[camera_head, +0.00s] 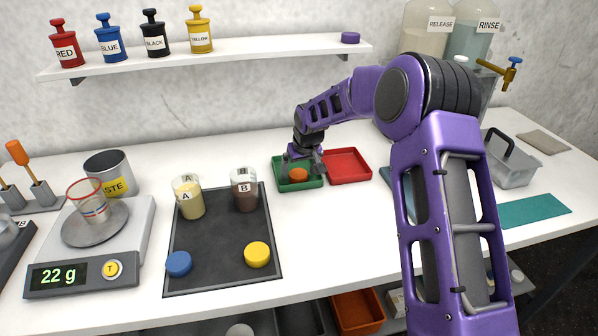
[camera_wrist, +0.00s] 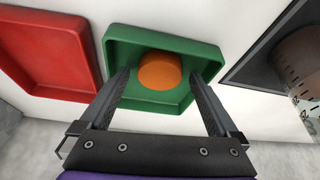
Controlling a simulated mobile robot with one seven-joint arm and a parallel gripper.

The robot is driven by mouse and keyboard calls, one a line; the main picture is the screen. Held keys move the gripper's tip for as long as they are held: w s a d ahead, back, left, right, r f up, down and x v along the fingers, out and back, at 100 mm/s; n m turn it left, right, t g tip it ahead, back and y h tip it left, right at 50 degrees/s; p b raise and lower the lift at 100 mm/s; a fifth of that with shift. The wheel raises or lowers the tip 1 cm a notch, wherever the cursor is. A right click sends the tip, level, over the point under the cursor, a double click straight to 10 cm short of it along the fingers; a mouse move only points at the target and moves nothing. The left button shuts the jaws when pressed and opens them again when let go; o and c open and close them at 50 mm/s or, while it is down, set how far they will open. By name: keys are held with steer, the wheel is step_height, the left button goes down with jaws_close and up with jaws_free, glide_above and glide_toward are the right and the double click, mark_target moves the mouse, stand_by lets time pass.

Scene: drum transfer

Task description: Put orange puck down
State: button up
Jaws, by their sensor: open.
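The orange puck (camera_head: 299,174) lies in the green tray (camera_head: 282,186) on the white table. In the wrist view the orange puck (camera_wrist: 160,70) rests on the floor of the green tray (camera_wrist: 120,36), near its middle. My gripper (camera_head: 303,165) is over the green tray. In the wrist view my gripper (camera_wrist: 163,80) is open, with one finger on each side of the puck and visible gaps between fingers and puck. Its fingertips reach over the tray.
A red tray (camera_head: 347,164) stands right beside the green tray. A dark mat (camera_head: 222,235) to the left bears beaker A (camera_head: 188,197), beaker B (camera_head: 245,190), a blue puck (camera_head: 179,263) and a yellow puck (camera_head: 257,254). A scale (camera_head: 90,278) reads 22 g.

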steer(key=v, duration=1.1)
steer(key=shift+s+r, duration=0.2)
steer(key=shift+r, duration=0.1)
